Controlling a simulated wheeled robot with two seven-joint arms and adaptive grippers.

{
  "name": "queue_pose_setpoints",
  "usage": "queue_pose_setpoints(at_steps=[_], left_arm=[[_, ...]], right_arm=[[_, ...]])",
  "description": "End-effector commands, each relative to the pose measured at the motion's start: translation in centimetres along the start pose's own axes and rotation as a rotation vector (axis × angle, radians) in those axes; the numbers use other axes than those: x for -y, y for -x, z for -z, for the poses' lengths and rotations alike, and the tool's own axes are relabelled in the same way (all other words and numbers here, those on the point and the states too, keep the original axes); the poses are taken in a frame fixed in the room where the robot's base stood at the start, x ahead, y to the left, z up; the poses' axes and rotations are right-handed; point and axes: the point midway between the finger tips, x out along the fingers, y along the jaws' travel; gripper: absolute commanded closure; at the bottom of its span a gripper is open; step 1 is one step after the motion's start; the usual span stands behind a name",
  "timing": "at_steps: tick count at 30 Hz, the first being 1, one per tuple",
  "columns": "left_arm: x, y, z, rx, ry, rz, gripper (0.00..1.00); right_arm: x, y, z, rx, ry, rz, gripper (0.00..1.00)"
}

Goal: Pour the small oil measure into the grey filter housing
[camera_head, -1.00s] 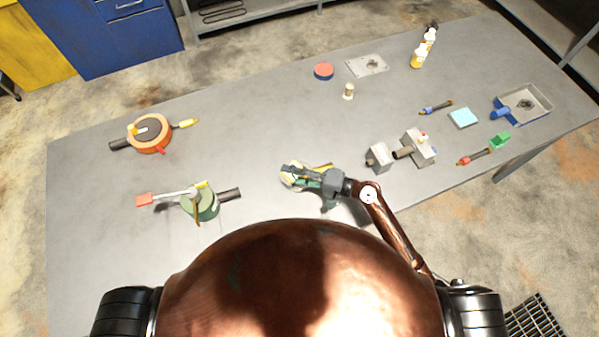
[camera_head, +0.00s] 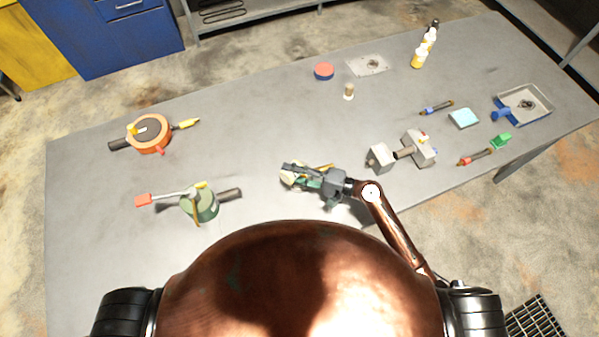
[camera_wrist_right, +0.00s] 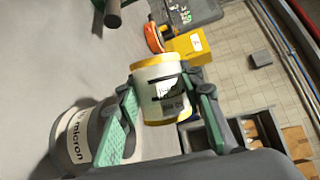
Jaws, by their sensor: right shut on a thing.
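The small oil measure (camera_wrist_right: 162,88), a pale cup with yellow bands and a printed label, is between the fingers of my right gripper (camera_wrist_right: 165,112), which is shut on it. In the right wrist view a grey cylinder with a white "micron" label, likely the grey filter housing (camera_wrist_right: 72,140), is at lower left, partly behind a finger. The measure leans strongly relative to this housing. Its mouth and any oil are not clear. In the head view my right gripper (camera_head: 300,176) is low over the table and hides most of both. My left gripper is out of view.
On the table (camera_head: 250,120), a green housing (camera_head: 200,204) and an orange one (camera_head: 150,135) stand to the left. Grey metal blocks (camera_head: 417,148) are right of my gripper. The middle is clear.

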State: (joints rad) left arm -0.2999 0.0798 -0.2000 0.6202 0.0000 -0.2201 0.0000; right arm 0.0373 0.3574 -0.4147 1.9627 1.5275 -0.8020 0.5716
Motion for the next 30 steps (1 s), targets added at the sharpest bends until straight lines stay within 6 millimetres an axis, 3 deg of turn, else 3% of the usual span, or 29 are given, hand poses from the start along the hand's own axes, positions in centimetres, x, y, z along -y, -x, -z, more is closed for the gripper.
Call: queue_pose_setpoints(at_steps=[30], left_arm=[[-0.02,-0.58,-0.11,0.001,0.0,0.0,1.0]], right_arm=[[0.37,0.17,0.25,0.012,-0.092,0.039,0.95]])
